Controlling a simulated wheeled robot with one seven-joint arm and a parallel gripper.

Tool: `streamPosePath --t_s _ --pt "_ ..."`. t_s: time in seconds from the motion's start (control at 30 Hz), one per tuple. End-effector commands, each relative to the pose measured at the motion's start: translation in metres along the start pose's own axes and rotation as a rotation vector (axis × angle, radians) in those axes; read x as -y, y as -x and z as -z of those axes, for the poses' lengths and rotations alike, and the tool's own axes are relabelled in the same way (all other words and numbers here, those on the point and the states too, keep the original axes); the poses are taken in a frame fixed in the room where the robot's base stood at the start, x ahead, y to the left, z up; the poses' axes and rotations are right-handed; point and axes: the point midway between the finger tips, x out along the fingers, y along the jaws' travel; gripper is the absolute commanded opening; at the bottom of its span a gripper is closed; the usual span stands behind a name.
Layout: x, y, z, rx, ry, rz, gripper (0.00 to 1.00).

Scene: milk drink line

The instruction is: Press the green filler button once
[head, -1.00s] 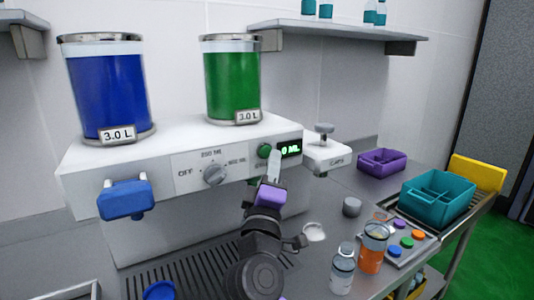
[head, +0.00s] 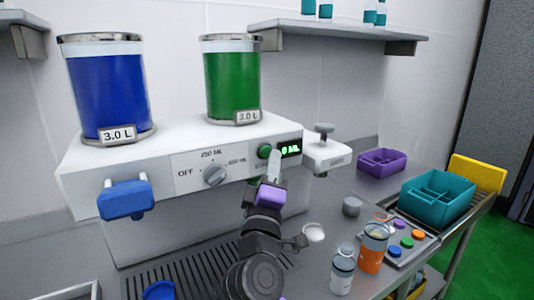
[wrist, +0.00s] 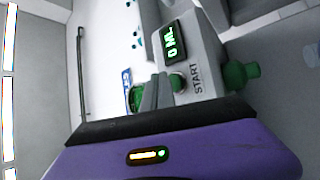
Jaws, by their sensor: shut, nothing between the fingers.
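The round green filler button (head: 264,151) is on the front of the white filling machine (head: 90,183), just left of a small display (head: 290,149) reading 0 ML. In the wrist view the green button (wrist: 177,81) sits beside the word START. My gripper (head: 274,156) is shut and empty, its fingers pointing up at the panel just right of the button in the head view. In the wrist view the fingers (wrist: 156,92) are close beside the button. I cannot tell whether they touch it.
A dial (head: 215,174) and a blue dispenser part (head: 126,199) are left of the button. A green part (wrist: 240,75) projects near START in the wrist view. Bottles (head: 342,270) stand on the counter at right, near purple (head: 381,161) and teal (head: 437,196) bins.

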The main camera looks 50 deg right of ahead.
Motion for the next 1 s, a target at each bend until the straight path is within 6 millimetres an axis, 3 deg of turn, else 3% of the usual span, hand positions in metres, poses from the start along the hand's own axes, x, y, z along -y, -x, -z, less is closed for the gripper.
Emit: streamPosePath --t_s 1.0 --pt "0.0052 -0.0071 0.0052 0.0 0.0 0.0 0.0"
